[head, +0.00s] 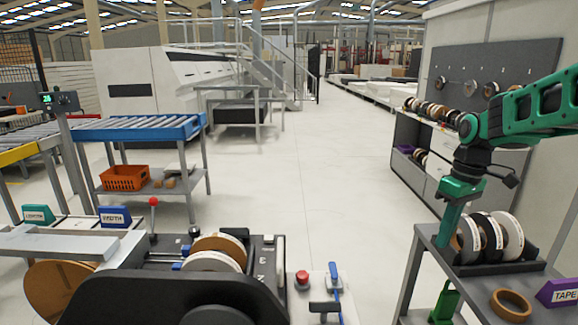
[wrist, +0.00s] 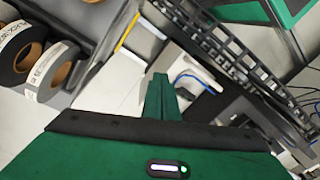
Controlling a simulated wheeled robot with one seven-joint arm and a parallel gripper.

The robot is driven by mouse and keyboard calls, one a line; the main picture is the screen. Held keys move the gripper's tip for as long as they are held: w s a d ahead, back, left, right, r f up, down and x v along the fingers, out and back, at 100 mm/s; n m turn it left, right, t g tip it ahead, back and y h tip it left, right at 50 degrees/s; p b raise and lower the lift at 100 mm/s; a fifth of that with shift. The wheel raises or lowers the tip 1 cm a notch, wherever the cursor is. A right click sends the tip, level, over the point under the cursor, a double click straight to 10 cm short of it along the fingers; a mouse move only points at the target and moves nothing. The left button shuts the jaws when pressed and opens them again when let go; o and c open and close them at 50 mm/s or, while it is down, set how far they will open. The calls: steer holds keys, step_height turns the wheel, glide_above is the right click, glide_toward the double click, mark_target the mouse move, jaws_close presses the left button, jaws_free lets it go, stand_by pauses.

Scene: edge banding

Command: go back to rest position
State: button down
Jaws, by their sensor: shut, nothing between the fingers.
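My green arm reaches in from the right of the head view and bends down beside the grey side table (head: 424,236). The wrist view shows the closed fingers of my gripper (wrist: 159,90) as one narrow green shape, with nothing held between them. Tape rolls stand to the left of the fingers in the wrist view (wrist: 22,55), apart from them. In the head view the upright white and dark rolls (head: 508,236) sit in a rack on the side table, just right of my lower arm. My fingertips are hard to make out in the head view.
A brown ring (head: 511,305) and a purple TAPE block (head: 560,293) lie on the side table. The dark banding machine (head: 165,300) fills the front, with a red button (head: 302,278) at its right. Open floor (head: 300,170) lies beyond; shelves stand behind my arm.

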steer(key=s+d+f+m, duration=0.1)
steer(key=s+m, duration=0.5)
steer(key=s, duration=0.8)
steer(key=s+d+f+m+h, duration=0.1)
steer(key=s+m, duration=0.5)
steer(key=s, duration=0.8)
step_height(320, 180, down, 2)
steer(key=shift+s+d+f, duration=0.1)
steer(key=shift+s+d, duration=0.2)
steer(key=shift+d, duration=0.5)
steer(key=shift+s, duration=0.1)
